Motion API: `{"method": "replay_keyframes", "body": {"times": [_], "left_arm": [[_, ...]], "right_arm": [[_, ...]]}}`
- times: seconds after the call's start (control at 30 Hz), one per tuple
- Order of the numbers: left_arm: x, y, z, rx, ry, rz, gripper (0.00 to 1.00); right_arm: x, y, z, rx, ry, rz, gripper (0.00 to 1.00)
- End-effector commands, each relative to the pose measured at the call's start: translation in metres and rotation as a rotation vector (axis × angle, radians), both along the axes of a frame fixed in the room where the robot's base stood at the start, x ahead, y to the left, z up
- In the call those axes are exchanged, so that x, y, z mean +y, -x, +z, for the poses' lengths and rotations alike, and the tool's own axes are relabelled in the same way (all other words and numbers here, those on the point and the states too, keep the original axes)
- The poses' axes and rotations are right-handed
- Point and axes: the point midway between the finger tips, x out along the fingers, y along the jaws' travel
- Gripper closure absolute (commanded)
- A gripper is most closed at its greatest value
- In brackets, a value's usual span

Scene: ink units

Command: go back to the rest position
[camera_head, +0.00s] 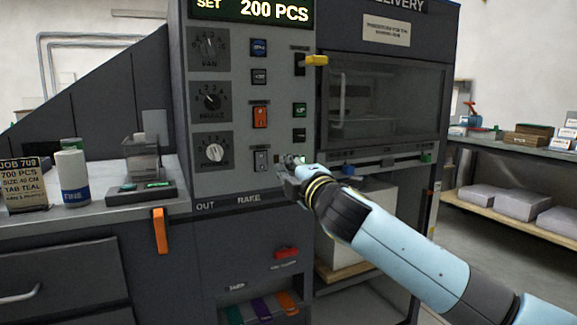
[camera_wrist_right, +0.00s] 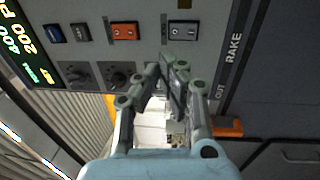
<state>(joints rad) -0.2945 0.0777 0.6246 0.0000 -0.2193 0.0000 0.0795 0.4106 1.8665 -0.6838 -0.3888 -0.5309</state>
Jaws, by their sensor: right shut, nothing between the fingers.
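My right gripper (camera_head: 290,163) is in front of the lower right part of the grey control panel (camera_head: 228,60) in the head view. Its arm comes in from the lower right. In the right wrist view the gripper (camera_wrist_right: 168,72) has its fingertips together with nothing between them, close to the panel face near the grey rocker switch (camera_wrist_right: 183,31). I cannot tell whether the tips touch the panel. My left gripper is not in view.
The panel carries knobs, an orange switch (camera_head: 260,116) and a yellow lever (camera_head: 316,60). A windowed delivery cabinet (camera_head: 385,100) stands to the right. A counter at left holds a job sign (camera_head: 24,185) and a white can (camera_head: 72,176). A shelf (camera_head: 510,215) with parcels stands at far right.

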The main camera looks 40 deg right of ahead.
Motion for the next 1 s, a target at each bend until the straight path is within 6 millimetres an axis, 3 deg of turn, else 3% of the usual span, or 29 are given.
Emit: {"method": "replay_keyframes", "body": {"times": [0.6, 0.7, 0.77, 0.87, 1.0], "left_arm": [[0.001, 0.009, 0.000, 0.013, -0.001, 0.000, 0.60], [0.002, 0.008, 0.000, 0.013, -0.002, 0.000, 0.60], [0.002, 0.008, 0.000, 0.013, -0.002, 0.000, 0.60], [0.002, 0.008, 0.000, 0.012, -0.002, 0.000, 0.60], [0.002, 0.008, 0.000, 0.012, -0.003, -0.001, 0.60]], "right_arm": [[0.001, 0.004, 0.001, -0.001, 0.000, 0.000, 1.00], [0.002, 0.007, -0.008, 0.014, -0.004, 0.000, 1.00], [0.005, 0.012, -0.026, 0.042, -0.020, -0.002, 1.00], [0.001, 0.021, -0.081, 0.137, -0.061, -0.022, 1.00], [-0.003, 0.048, -0.192, 0.325, -0.179, -0.060, 1.00]]}}
